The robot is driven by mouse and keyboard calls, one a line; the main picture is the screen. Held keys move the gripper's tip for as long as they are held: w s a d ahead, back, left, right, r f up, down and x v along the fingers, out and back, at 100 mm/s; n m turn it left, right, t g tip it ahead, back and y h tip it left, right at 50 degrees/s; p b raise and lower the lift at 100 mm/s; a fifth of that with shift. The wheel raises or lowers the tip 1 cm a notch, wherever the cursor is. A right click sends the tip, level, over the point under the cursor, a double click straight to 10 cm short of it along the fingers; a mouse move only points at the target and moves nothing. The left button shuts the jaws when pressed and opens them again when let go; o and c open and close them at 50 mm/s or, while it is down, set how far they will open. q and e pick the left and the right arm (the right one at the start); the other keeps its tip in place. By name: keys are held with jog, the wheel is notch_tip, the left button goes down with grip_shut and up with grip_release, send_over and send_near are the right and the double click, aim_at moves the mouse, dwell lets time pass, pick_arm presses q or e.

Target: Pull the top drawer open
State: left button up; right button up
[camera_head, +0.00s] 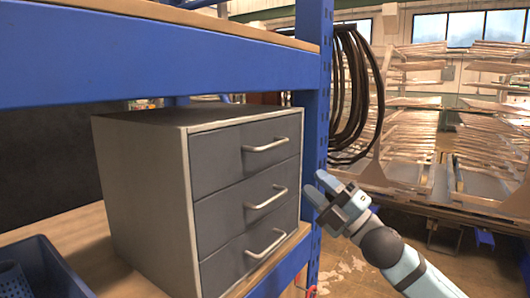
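A grey drawer cabinet (145,190) stands on a wooden shelf and has three drawers stacked one above another. The top drawer (218,162) is shut, its front flush with the cabinet face, with a light bar handle (266,146) on it. The middle drawer (225,215) and bottom drawer (228,270) are also shut. My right gripper (314,184) is to the right of the cabinet, lower than the top handle and apart from it. Its two pale blue fingertips are spread with nothing between them. My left gripper is not in view.
A blue shelf beam (150,60) crosses above the cabinet, and a blue post (314,100) rises right behind its right edge. A dark blue bin (55,262) sits at lower left. Dark cables (350,95) hang behind my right gripper. Racks (480,140) stand farther back.

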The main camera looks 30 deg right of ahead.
aim_at(276, 146)
jog(key=p+x, duration=0.3)
jog(key=x, duration=0.9)
jog(key=shift+s+r+p, duration=0.1)
jog(key=shift+r+p, duration=0.05)
jog(key=shift+p, duration=0.25)
jog(key=shift+w+a+r, duration=0.2)
jog(key=shift+w, duration=0.25)
grip_shut()
